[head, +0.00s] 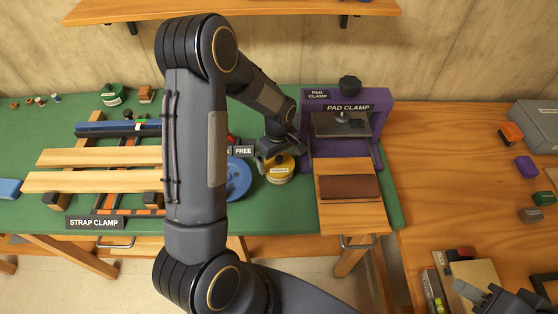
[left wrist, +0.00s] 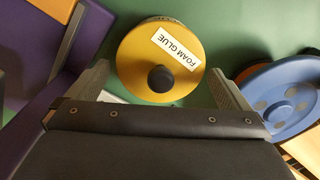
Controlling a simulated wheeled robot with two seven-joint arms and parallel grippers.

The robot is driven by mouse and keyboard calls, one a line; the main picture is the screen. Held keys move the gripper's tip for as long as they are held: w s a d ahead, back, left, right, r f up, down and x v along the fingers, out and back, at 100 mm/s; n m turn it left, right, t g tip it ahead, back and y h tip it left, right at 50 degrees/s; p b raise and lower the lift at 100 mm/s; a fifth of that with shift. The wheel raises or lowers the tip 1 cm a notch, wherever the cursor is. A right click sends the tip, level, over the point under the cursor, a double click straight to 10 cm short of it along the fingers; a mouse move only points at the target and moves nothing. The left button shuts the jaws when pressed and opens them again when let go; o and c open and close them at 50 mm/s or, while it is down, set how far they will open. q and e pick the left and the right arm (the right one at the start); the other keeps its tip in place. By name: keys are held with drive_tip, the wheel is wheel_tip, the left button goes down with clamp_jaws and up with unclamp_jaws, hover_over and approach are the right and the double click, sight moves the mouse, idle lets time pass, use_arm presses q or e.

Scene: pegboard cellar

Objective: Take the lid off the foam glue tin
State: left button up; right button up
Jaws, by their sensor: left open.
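The foam glue tin (head: 279,176) stands on the green bench mat, just left of the purple pad clamp. Its round yellow lid (left wrist: 140,62) with a black knob (left wrist: 161,79) and a "FOAM GLUE" label is on it in the left wrist view. My left gripper (head: 279,155) is open over the tin, and its fingers (left wrist: 165,88) lie apart on either side of the knob. Nothing is between the fingertips that I can see gripped. My right gripper (head: 498,296) is partly in view at the bottom right, and its jaw opening is unclear.
The purple pad clamp (head: 376,101) stands close right of the tin. A blue disc (head: 238,180) lies close left, also seen in the left wrist view (left wrist: 274,101). The strap clamp with wooden boards (head: 90,181) fills the left. A brown block (head: 350,187) lies in front of the pad clamp.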

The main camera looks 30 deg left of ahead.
use_arm(q)
drive_tip(key=shift+c, duration=0.4)
drive_tip(key=c, duration=0.6)
drive_tip(key=shift+c, duration=0.2)
